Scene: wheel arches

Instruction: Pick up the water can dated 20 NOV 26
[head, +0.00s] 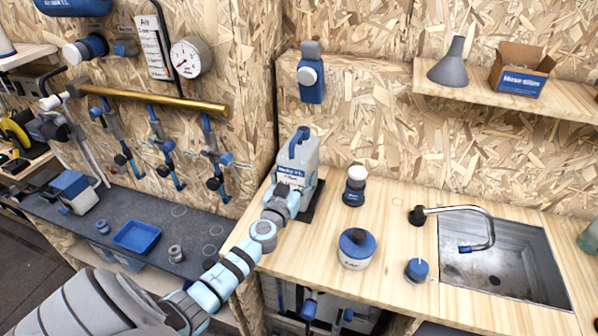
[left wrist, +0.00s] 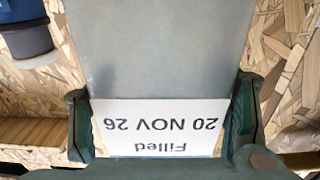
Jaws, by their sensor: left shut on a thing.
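The water can (head: 303,158) is a grey jug with a blue handle and a white label. It stands upright at the back left of the wooden counter, over a dark pad (head: 314,204). In the left wrist view the can (left wrist: 155,50) fills the middle, and its label, upside down, reads "Filled 20 NOV 26". My left gripper (left wrist: 162,122) is shut on the can, one finger against each side. In the head view my left gripper (head: 284,196) covers the can's lower front. I cannot tell whether the can's base touches the pad. My right gripper is not in view.
A dark bottle with a white cap (head: 354,186), a white tub with a blue lid (head: 356,248) and a blue knob-like item (head: 416,269) stand right of the can. A sink (head: 500,262) with a tap is farther right. A blue dispenser (head: 311,80) hangs above the can.

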